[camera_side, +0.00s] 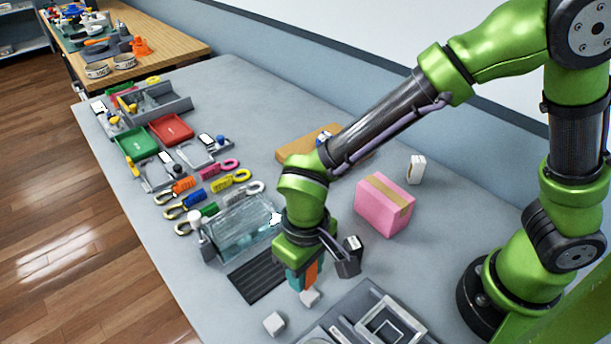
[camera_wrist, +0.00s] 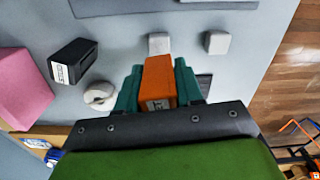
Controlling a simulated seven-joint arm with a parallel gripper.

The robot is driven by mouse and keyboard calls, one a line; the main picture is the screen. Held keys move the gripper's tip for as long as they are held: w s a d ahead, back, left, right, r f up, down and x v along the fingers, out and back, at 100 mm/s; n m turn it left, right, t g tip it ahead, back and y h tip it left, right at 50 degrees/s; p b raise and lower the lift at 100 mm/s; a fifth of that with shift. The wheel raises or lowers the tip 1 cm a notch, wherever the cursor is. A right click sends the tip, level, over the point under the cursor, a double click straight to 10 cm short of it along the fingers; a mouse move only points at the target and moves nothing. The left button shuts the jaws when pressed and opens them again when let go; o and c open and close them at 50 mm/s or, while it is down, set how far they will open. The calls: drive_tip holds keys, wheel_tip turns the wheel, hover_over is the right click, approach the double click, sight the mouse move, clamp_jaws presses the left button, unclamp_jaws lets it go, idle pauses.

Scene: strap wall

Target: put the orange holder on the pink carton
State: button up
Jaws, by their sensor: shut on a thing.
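My gripper (camera_side: 302,280) points down over the table, with teal fingers that also show in the wrist view (camera_wrist: 157,88). It is shut on the orange holder (camera_wrist: 158,80), a small block with a pale label on its lower end. The holder (camera_side: 312,273) is partly hidden by a finger in the side view. I cannot tell if it touches the table. The pink carton (camera_side: 384,208), with a tan tape strip on top, stands on the table to the right of my gripper. It also shows at the left edge of the wrist view (camera_wrist: 22,90). Nothing lies on its visible top.
A black labelled box (camera_side: 349,259) stands between my gripper and the carton. White cubes (camera_side: 274,323) lie near my gripper. A clear bin (camera_side: 240,228) and ribbed dark mat (camera_side: 256,280) are at left. A grey tray (camera_side: 365,318) is in front. A small white box (camera_side: 416,169) stands behind the carton.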

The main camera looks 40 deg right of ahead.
drive_tip(key=w+d+r+m, duration=0.2)
drive_tip(key=w+d+r, duration=0.25)
drive_tip(key=d, duration=0.25)
approach(386, 190)
drive_tip(key=shift+f, duration=3.1)
drive_tip(key=shift+f, duration=0.1)
drive_tip(key=o, duration=1.1)
